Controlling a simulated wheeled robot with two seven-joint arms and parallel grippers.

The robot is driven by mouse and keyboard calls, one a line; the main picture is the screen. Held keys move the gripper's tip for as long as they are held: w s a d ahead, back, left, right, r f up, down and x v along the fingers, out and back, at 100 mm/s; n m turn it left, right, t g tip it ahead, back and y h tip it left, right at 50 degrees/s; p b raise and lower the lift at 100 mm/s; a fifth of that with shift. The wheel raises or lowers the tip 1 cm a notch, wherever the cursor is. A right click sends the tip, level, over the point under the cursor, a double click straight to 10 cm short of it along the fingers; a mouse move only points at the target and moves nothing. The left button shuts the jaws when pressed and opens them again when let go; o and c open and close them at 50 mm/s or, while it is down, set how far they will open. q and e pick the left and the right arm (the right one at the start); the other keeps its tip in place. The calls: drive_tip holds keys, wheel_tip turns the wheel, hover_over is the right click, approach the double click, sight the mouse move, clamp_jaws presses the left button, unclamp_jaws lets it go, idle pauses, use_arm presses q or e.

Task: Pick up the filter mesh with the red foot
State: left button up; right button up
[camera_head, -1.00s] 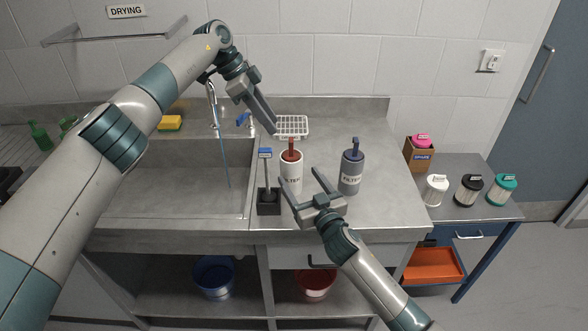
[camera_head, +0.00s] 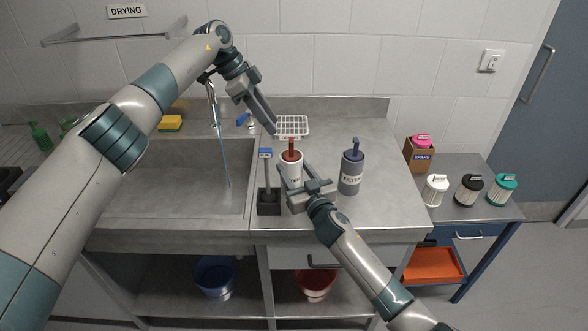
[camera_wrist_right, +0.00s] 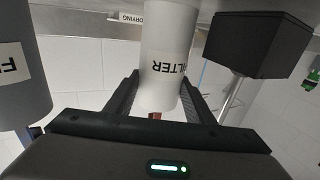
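No filter mesh with a red foot can be made out. A white canister marked FILTER, with a red handle on top (camera_head: 291,158), stands upright on the counter; it shows upside down in the right wrist view (camera_wrist_right: 165,40). My right gripper (camera_head: 295,171) is open with its fingers on either side of this canister; contact cannot be told. A grey FILTER canister with a blue handle (camera_head: 352,172) stands to its right. My left gripper (camera_head: 272,128) is raised above the back of the counter, seen edge-on, with nothing visible in it.
A dark stand with a blue-topped rod (camera_head: 268,203) is left of the white canister. The sink (camera_head: 180,180) has running water. A drying rack (camera_head: 292,126) lies behind. White (camera_head: 435,190), black (camera_head: 468,190) and teal (camera_head: 501,189) cartridges and a SPARE box (camera_head: 420,155) stand on the side table.

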use_arm(q)
drive_tip(key=shift+o, duration=0.2)
drive_tip(key=s+d+f+m+h, duration=0.1)
drive_tip(key=d+f+m+h, duration=0.1)
drive_tip(key=d, duration=0.8)
drive_tip(key=shift+f+t+h, duration=0.3)
drive_tip(key=shift+f+h, duration=0.1)
drive_tip(key=shift+f, duration=0.25)
drive_tip(key=s+d+r+t+h, duration=0.25)
drive_tip(key=s+d+h, duration=0.2)
drive_tip(key=d, duration=0.45)
drive_tip(key=s+d+r+t+h, duration=0.25)
drive_tip(key=d+t+h, duration=0.2)
drive_tip(key=d, duration=0.45)
drive_tip(key=s+a+n+t+y, duration=0.2)
drive_tip(key=a+n+t+y, duration=0.5)
drive_tip(key=a+n+t, duration=0.4)
drive_tip(key=s+a+f+n+y, duration=0.4)
drive_tip(key=a+f+n+y, duration=0.4)
drive_tip(key=a+n+y, duration=0.1)
drive_tip(key=shift+s+a+f+g+y, duration=0.35)
drive_tip(key=shift+a+y, duration=0.45)
drive_tip(key=shift+a, duration=0.25)
drive_tip(key=shift+w, duration=0.1)
